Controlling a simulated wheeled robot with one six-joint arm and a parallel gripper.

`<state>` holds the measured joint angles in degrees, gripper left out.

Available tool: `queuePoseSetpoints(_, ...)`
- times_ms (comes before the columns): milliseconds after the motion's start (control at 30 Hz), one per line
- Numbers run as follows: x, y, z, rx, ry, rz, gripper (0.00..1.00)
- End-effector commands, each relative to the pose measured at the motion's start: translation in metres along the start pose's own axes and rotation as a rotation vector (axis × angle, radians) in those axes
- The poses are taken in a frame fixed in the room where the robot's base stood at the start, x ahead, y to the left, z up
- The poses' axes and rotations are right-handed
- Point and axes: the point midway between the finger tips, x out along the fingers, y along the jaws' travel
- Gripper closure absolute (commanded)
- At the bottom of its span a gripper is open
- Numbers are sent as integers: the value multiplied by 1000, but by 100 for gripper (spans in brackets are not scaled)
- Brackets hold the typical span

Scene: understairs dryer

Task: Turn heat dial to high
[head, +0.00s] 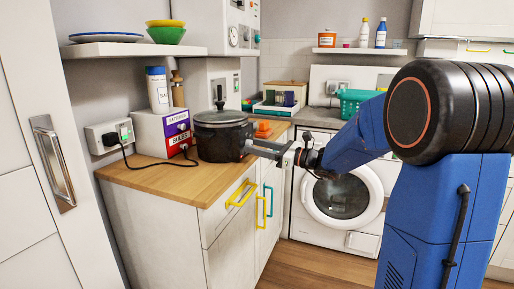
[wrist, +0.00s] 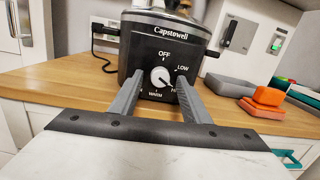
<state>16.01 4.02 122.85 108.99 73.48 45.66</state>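A black slow cooker (head: 222,142) with a lid stands on the wooden worktop. In the wrist view, the cooker (wrist: 178,34) faces me, with a round white heat dial (wrist: 160,77) low on its front. OFF is above the dial, LOW at upper right and WARM below. The label at lower right is partly hidden by my right finger. The dial's exact pointing is too small to tell. My gripper (wrist: 159,83) is open, its fingers on either side of the dial; contact cannot be told. In the head view, my gripper (head: 260,148) reaches the cooker's right side.
A purple and red box (head: 165,134) stands left of the cooker, near a wall socket (head: 110,136) with a black cable. Orange blocks (wrist: 266,100) lie to the right. A washing machine (head: 341,196) stands beyond the counter. Handles (head: 240,194) project from the counter front.

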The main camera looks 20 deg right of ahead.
Motion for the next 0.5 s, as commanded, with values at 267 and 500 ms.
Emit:
queuePoseSetpoints(267,-5,0,1,-1,-1,-1,57)
queuePoseSetpoints(500,-36,-1,1,-2,-2,-3,57)
